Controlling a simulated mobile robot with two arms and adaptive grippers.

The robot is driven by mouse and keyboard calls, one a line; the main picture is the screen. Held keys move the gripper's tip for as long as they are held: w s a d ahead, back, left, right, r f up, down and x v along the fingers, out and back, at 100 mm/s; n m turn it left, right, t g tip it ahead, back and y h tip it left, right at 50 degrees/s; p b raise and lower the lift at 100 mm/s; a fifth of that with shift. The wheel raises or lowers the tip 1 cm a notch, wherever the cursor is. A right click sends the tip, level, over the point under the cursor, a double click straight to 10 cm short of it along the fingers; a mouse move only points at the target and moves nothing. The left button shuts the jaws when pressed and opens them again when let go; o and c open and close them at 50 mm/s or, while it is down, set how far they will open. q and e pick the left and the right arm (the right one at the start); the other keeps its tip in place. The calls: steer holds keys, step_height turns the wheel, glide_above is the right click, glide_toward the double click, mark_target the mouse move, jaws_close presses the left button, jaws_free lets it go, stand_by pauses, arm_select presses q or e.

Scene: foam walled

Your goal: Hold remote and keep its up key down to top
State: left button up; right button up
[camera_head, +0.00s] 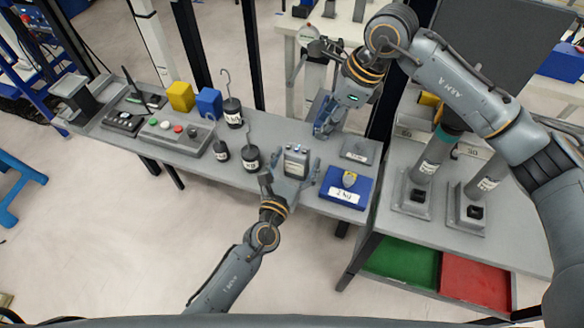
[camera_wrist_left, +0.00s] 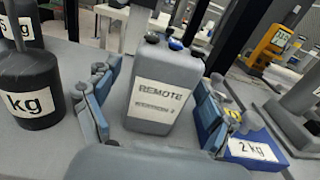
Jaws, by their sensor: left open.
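The remote (camera_head: 296,160) is a grey upright box on the grey bench. In the left wrist view the remote (camera_wrist_left: 165,88) shows a "REMOTE" label and small dark and blue keys on its top; which is the up key I cannot tell. My left gripper (camera_head: 289,178) is open, with one finger on each side of the remote; the left wrist view shows gaps beside the box. My right gripper (camera_head: 325,118) hangs above the bench, behind and right of the remote, apart from it. Its finger opening is unclear.
Black weights (camera_head: 250,159) stand left of the remote. A blue 2 kg block (camera_head: 346,188) lies close on its right. A control box (camera_head: 172,135) and yellow (camera_head: 180,96) and blue (camera_head: 208,103) cubes are farther left. Grey column devices (camera_head: 425,172) stand at the right.

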arm_select(q)
steer(key=c, duration=1.3)
steer(key=shift+c, duration=0.3)
arm_select(e)
jaws_close()
